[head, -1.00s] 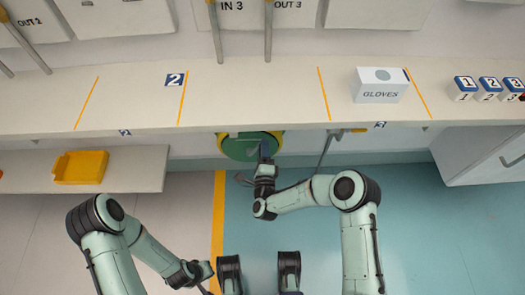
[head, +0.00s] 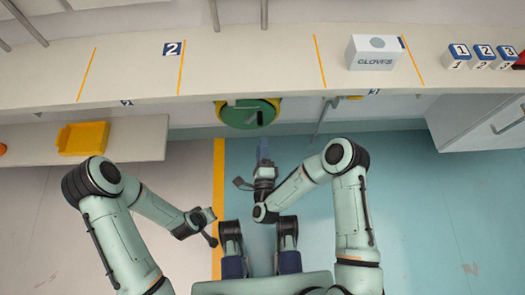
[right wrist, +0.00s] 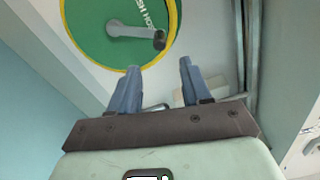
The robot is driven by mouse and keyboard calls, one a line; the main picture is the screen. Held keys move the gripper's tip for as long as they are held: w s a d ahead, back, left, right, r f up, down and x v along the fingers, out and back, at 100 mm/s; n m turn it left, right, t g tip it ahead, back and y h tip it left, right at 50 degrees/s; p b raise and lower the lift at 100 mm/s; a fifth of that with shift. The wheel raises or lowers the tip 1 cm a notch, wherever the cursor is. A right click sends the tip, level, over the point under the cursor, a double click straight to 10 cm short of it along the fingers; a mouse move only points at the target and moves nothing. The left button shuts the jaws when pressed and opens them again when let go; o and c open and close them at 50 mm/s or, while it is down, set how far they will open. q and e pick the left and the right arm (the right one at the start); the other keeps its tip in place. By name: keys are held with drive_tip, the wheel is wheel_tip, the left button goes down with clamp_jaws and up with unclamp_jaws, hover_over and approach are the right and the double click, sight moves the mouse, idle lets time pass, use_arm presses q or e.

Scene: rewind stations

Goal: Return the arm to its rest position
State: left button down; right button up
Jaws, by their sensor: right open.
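My right gripper (head: 264,147) is in front of the green hose reel (head: 238,116) under the bench, apart from it. In the right wrist view its two blue fingers (right wrist: 157,70) are spread with nothing between them. The reel (right wrist: 103,18) shows there beyond the fingertips, with a yellow rim and a grey crank handle (right wrist: 135,33).
The long bench (head: 240,70) crosses the view above the reel. A gloves box (head: 376,54) and several numbered blocks stand on it. A yellow tray (head: 83,138) lies on a lower shelf (head: 140,140) at left. A grey cabinet (head: 480,120) stands at right. The blue floor (head: 440,220) is clear.

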use_arm(q)
drive_tip(key=shift+w+r, duration=0.2)
drive_tip(key=shift+w, duration=0.05)
use_arm(e)
drive_tip(key=shift+s, duration=0.5)
drive_tip(key=shift+f, duration=0.1)
